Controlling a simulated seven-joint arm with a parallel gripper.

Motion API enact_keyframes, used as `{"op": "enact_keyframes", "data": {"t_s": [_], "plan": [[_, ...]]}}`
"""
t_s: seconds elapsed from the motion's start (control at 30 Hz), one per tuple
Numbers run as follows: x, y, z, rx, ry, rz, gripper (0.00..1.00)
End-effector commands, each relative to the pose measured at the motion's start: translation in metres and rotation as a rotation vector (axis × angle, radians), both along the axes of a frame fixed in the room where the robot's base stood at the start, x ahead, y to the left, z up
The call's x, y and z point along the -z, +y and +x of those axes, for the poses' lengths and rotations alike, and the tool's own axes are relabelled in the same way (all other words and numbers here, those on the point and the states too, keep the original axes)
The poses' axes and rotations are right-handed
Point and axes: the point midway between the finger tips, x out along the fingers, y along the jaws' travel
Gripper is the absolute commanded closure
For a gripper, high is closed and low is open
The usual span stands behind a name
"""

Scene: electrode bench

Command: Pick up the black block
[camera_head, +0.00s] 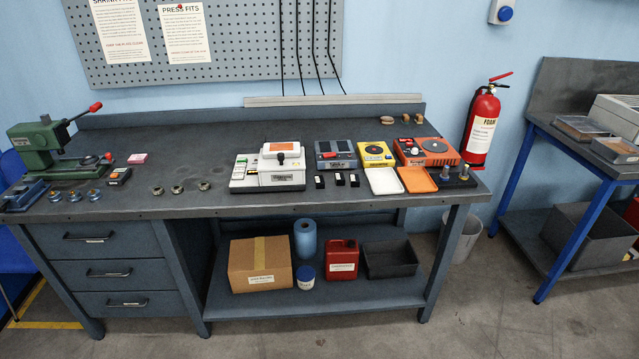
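Three small black blocks with pale tops stand in a short row near the front edge of the dark workbench. The left block (319,182) is beside the white machine, the middle block (339,180) is close to its right, and the right block (354,180) is nearest the white tray. Which one the task means cannot be told from this view. The blocks stand apart from each other. My gripper is not in view, and nothing is seen holding any block.
The white machine (280,178) stands left of the blocks. A grey device (335,153) is behind them. A white tray (384,181) and orange tray (417,179) lie to the right. Brass-coloured round parts (177,188) are left. The workbench (215,165) has bare room left of the machine.

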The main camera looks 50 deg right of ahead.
Motion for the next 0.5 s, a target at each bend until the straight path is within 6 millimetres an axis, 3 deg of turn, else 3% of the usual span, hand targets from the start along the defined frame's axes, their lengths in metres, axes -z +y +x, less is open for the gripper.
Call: {"op": "enact_keyframes", "data": {"t_s": [0.13,0.5], "plan": [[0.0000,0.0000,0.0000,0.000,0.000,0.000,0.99],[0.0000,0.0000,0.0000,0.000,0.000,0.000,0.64]]}}
